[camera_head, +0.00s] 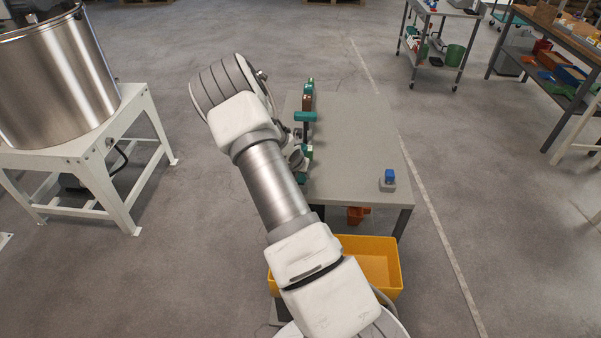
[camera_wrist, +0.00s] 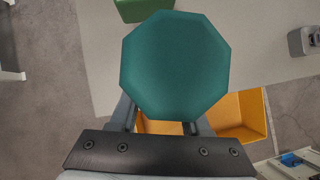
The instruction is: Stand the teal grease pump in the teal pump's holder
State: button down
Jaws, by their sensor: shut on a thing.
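The teal grease pump (camera_wrist: 175,65) fills the middle of the wrist view as a large teal octagonal face close to the camera. My gripper (camera_wrist: 163,118) is shut on it, with the grey fingers partly hidden behind the teal face. In the head view, a teal bar on a dark stem (camera_head: 305,117) shows beside my wrist over the left edge of the grey table; it may be the pump. My gripper's fingers are mostly hidden there by my arm. Other teal-green pieces (camera_head: 302,178) show along that edge, partly covered. I cannot tell which is the pump's holder.
The grey table (camera_head: 355,140) is mostly clear. A grey block with a blue top (camera_head: 389,180) stands near its front right. A brown and green item (camera_head: 307,99) is at its left edge. A yellow bin (camera_head: 375,262) stands in front; a steel tank (camera_head: 55,75) is left.

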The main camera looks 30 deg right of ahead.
jog(key=shift+f, duration=0.35)
jog(key=shift+c, duration=1.4)
grip_release()
jog(key=p+v, duration=0.5)
jog(key=v, duration=1.2)
jog(key=shift+s+p, duration=0.15)
jog(key=shift+p, duration=0.15)
